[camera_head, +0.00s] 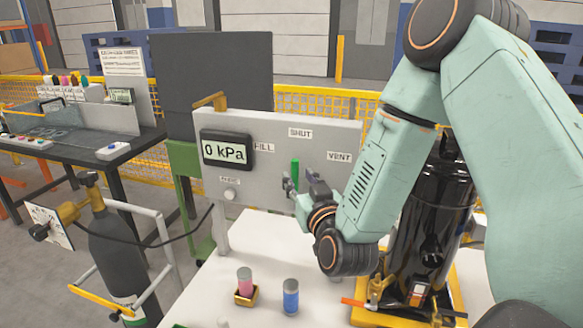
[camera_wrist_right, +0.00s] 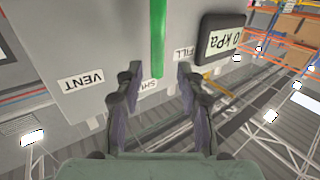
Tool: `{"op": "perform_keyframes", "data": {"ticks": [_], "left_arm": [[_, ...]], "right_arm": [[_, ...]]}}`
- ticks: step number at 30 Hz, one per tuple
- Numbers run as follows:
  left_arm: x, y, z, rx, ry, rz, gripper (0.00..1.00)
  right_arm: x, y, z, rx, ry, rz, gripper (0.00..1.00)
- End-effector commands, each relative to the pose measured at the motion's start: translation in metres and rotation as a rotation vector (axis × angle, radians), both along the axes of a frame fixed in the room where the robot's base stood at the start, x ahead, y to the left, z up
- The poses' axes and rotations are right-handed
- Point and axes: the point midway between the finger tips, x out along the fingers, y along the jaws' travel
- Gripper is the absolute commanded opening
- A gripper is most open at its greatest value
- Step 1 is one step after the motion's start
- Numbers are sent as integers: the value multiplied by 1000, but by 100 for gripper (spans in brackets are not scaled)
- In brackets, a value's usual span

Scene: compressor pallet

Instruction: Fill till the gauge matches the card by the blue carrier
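The grey panel (camera_head: 272,184) carries a gauge (camera_head: 227,150) reading 0 kPa; the gauge also shows in the wrist view (camera_wrist_right: 222,38), upside down. A green lever (camera_head: 295,172) stands upright on the panel below the SHUT label (camera_head: 300,133), between FILL (camera_head: 264,147) and VENT (camera_head: 339,156). My right gripper (camera_head: 303,184) is open at the lever. In the wrist view, the lever (camera_wrist_right: 158,38) shows between the fingertips with gaps on both sides. A blue cylinder (camera_head: 291,299) stands on the white table. No readable card shows beside it. My left gripper is out of view.
A dark gas bottle (camera_head: 118,250) with a hose stands left. A bench (camera_head: 75,152) is behind it.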

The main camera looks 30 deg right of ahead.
Motion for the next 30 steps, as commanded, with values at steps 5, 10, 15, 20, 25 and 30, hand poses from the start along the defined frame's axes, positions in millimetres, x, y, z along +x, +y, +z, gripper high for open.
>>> {"op": "perform_keyframes", "data": {"ticks": [5,10,15,20,25,30], "left_arm": [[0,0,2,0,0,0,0],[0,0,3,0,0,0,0],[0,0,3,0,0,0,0],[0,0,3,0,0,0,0],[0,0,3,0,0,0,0],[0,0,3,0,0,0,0]], "right_arm": [[27,-7,1,-2,-3,0,38],[45,-12,0,-2,0,0,38],[53,-13,0,0,0,0,38],[54,-14,0,0,0,0,38],[55,-14,0,0,0,0,30],[55,-14,0,0,0,0,15]]}}
